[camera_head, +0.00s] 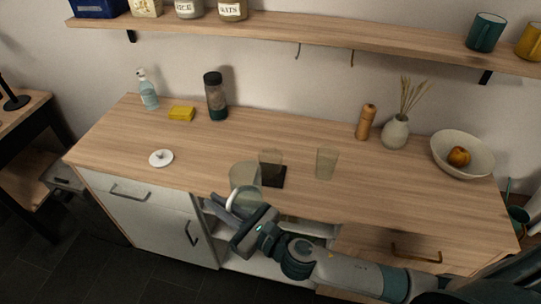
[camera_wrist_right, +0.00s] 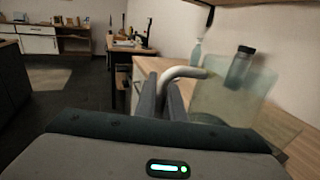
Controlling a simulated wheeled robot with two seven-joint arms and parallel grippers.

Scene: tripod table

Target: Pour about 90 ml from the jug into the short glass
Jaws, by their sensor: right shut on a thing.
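My right gripper (camera_head: 229,207) is shut on the pale handle (camera_wrist_right: 186,73) of a clear jug (camera_head: 244,173), near the table's front edge. The jug also shows in the wrist view (camera_wrist_right: 232,95), right of my fingers. How much liquid it holds, and whether its base touches the top, I cannot tell. A short glass (camera_head: 270,158) stands on a dark square coaster (camera_head: 274,180), just right of the jug. A taller clear glass (camera_head: 327,163) stands further right. My left gripper is out of view.
A white lid-like disc (camera_head: 160,158) lies left on the wooden counter (camera_head: 200,150). A dark-capped bottle (camera_head: 215,97), yellow sponge (camera_head: 181,113) and spray bottle (camera_head: 148,92) stand behind. A pepper mill (camera_head: 366,122), vase (camera_head: 396,132) and fruit bowl (camera_head: 464,160) are at right.

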